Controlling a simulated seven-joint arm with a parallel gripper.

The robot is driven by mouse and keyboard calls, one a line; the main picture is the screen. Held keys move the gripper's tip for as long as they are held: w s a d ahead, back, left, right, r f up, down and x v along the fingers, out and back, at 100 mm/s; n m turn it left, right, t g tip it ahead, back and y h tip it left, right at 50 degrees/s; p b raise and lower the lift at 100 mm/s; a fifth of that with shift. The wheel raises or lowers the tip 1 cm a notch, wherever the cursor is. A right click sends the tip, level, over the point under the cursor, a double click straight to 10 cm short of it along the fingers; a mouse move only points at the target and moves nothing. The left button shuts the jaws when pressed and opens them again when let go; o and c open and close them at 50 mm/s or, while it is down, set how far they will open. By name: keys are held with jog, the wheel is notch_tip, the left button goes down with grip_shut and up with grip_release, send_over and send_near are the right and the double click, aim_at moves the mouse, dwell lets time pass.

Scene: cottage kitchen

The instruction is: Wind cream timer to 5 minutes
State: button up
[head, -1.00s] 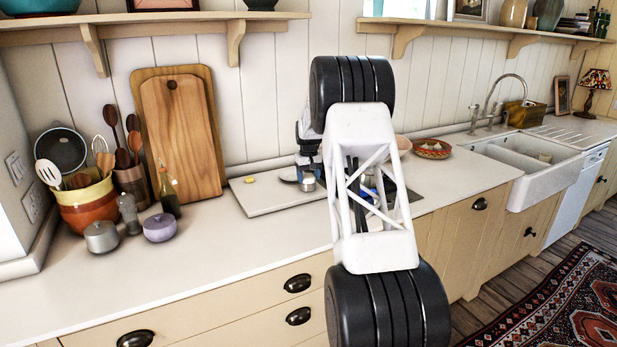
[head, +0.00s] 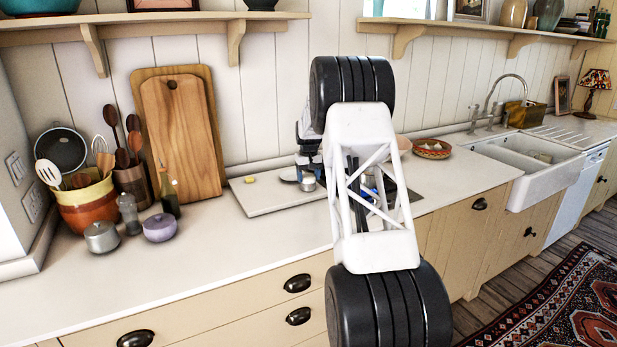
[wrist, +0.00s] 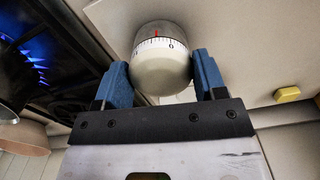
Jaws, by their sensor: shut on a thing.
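The cream timer (wrist: 161,72) shows in the wrist view as a rounded cream body with a grey top part and a white scale band. A red mark on the grey part sits slightly left of the 0 on the scale. My gripper (wrist: 163,78) is shut on the timer, one blue finger on each side. In the head view the timer (head: 308,183) is small, standing on the pale board beside my gripper. My arm hides part of this area, and the scale cannot be read there.
In the wrist view a lit blue gas flame (wrist: 40,46) burns on the dark hob at the left. A small yellow block (wrist: 287,94) lies on the board (head: 262,203). A wooden chopping board (head: 183,135) leans on the wall.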

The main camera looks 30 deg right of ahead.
aim_at(308, 175)
dwell(0.4)
jog(key=o, duration=0.9)
jog(key=shift+o, duration=0.2)
jog(key=shift+r, duration=0.1)
jog(key=shift+r, duration=3.85)
